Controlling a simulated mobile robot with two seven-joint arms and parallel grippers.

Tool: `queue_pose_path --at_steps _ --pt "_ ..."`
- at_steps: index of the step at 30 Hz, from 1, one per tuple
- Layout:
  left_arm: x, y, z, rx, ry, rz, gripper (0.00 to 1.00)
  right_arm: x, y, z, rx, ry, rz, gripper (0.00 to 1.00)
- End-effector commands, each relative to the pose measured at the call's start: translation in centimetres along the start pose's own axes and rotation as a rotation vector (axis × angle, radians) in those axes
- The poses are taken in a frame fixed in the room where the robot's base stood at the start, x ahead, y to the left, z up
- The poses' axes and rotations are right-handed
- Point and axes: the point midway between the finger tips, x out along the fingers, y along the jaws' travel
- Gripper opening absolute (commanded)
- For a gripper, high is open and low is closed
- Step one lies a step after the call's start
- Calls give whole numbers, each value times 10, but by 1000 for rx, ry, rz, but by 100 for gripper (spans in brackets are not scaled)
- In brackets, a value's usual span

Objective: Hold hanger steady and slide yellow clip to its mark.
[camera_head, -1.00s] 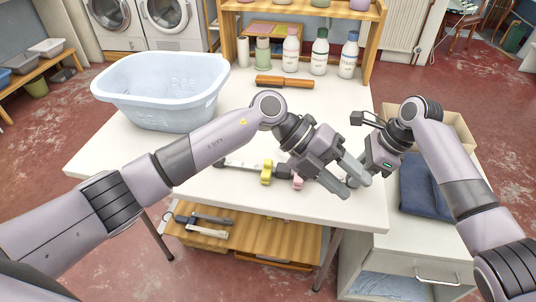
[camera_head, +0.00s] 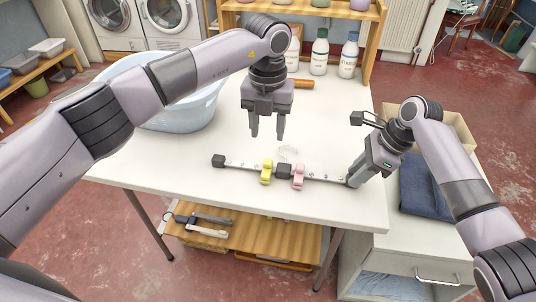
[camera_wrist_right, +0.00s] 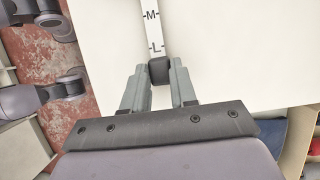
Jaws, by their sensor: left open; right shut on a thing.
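The hanger is a pale bar (camera_head: 325,178) with dark end caps and a dark middle block, lying on the white table. A yellow clip (camera_head: 266,172) sits on the bar left of the middle block, and a pink clip (camera_head: 298,176) sits just right of it. My right gripper (camera_head: 352,180) is shut on the hanger's right end. In the right wrist view the dark end cap (camera_wrist_right: 159,70) is between the fingers, with M and L marks on the bar (camera_wrist_right: 152,25). My left gripper (camera_head: 267,135) is open and empty, pointing down above the table behind the yellow clip.
A pale blue basin (camera_head: 185,112) stands at the table's back left, partly behind my left arm. Bottles (camera_head: 319,55) stand at the back by a wooden shelf. An orange-handled item (camera_head: 303,84) lies behind my left gripper. Table around the hanger's left part is clear.

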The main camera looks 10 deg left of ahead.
Motion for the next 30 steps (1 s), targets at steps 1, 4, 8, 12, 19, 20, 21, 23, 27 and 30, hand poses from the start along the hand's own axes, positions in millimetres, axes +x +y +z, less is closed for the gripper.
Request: queue_pose_path --at_steps 1,4,8,12,19,20,21,23,27,30 --pt "12 0 -1 -1 5 0 47 0 0 0 0 -1 0 0" --pt "33 0 -1 0 4 -1 47 0 0 0 0 -1 0 0" --pt "57 -1 -1 1 3 -2 47 0 0 0 0 0 0 0" --pt "75 -1 0 0 2 -3 47 0 0 0 0 0 0 0" --pt "86 -1 0 2 0 -3 47 0 0 0 0 0 0 0" --pt "87 -1 0 2 0 -3 47 0 0 0 0 0 0 0" --pt "87 -1 0 2 0 -3 47 0 0 0 0 0 0 0" --pt "86 -1 0 2 0 -3 47 0 0 0 0 0 0 0" --pt "86 -1 0 2 0 -3 31 0 0 0 0 0 0 0" --pt "86 -1 0 2 0 -3 0 0 0 0 0 0 0 0"
